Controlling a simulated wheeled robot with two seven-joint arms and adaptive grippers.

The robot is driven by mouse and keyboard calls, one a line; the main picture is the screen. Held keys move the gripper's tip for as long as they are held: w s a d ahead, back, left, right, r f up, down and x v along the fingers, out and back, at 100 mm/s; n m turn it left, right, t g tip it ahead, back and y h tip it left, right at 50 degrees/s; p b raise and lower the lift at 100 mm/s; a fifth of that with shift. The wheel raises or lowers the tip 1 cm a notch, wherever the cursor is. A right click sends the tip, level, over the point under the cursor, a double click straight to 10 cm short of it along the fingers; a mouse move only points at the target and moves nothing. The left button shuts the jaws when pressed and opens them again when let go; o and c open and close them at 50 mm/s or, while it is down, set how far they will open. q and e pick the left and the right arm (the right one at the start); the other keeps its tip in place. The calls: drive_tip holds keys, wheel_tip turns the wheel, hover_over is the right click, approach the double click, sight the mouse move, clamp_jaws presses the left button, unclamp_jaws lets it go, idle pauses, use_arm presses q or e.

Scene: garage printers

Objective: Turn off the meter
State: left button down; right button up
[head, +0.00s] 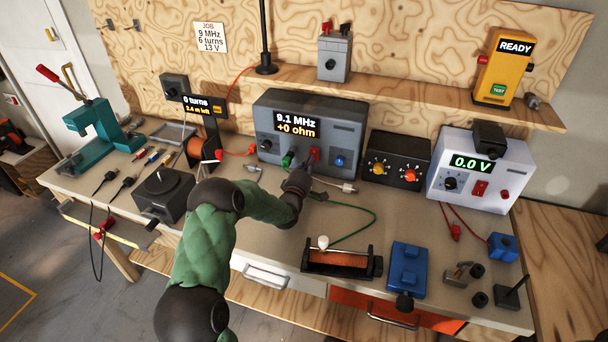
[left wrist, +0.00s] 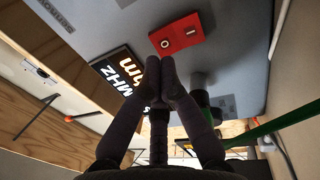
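The meter (head: 262,112) is a dark grey box at the back of the bench, its lit display (head: 297,123) reading "9.1 MHz +0 ohm". My left gripper (head: 297,176) is in front of the meter's lower face, just below the switch. In the left wrist view its fingertips (left wrist: 160,70) are together and empty, pointing toward the panel beside the switch; contact is not visible. My right gripper is not in view.
A green plug (head: 288,159) and a blue knob (head: 340,161) flank the switch on the meter. A green cable (head: 372,222) runs across the bench to a copper coil (head: 340,259). A black knob box (head: 396,158) and a white supply (head: 483,167) stand to the right.

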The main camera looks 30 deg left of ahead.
sight(314, 151)
use_arm(q)
drive_tip(key=shift+x, duration=1.45)
drive_tip(key=shift+r, duration=0.1)
drive_tip(key=shift+w+a+r, duration=0.1)
drive_tip(key=shift+w+r, duration=0.05)
drive_tip(key=shift+w, duration=0.05)
drive_tip(key=shift+w+g, duration=0.1)
drive_tip(key=shift+g, duration=0.2)
